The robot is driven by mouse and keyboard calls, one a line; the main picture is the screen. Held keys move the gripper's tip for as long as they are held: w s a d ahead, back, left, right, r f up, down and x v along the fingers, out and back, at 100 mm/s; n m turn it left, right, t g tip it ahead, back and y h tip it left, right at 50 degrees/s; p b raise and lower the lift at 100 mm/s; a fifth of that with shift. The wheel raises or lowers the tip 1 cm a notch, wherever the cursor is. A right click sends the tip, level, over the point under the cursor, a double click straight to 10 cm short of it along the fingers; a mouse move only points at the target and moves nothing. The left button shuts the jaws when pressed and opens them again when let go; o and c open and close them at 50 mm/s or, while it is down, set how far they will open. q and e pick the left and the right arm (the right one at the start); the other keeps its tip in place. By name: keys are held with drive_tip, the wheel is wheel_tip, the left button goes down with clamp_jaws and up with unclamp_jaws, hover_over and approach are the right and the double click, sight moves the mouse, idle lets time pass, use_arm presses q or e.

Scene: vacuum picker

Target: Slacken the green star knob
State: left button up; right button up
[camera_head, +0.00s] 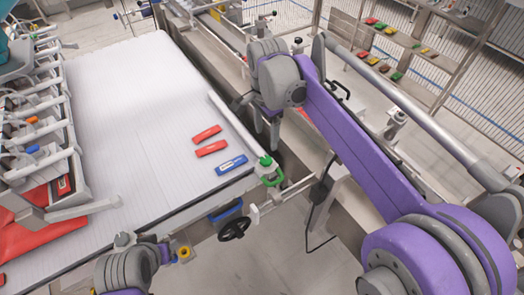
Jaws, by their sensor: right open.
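The green star knob (265,160) sits at the near end of a pale guide bar, at the right front corner of the white conveyor. A brighter green part shows just below it; I cannot tell whether they are one piece. My right gripper (266,122) is open and points down, above the knob in the picture and apart from it. Nothing shows between its fingers. My left arm shows only in part at the bottom left; its fingers are not visible.
Red packs (207,133) and a blue pack (231,165) lie on the conveyor (130,110), left of the knob. A black handwheel (234,229) hangs below the conveyor edge. A picker frame (65,130) stands at left. A shelf rack (420,50) stands at back right.

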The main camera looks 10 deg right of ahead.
sight(266, 159)
drive_tip(key=f, duration=0.9)
drive_tip(key=shift+s+f, duration=0.2)
drive_tip(key=shift+s, duration=0.05)
clamp_jaws()
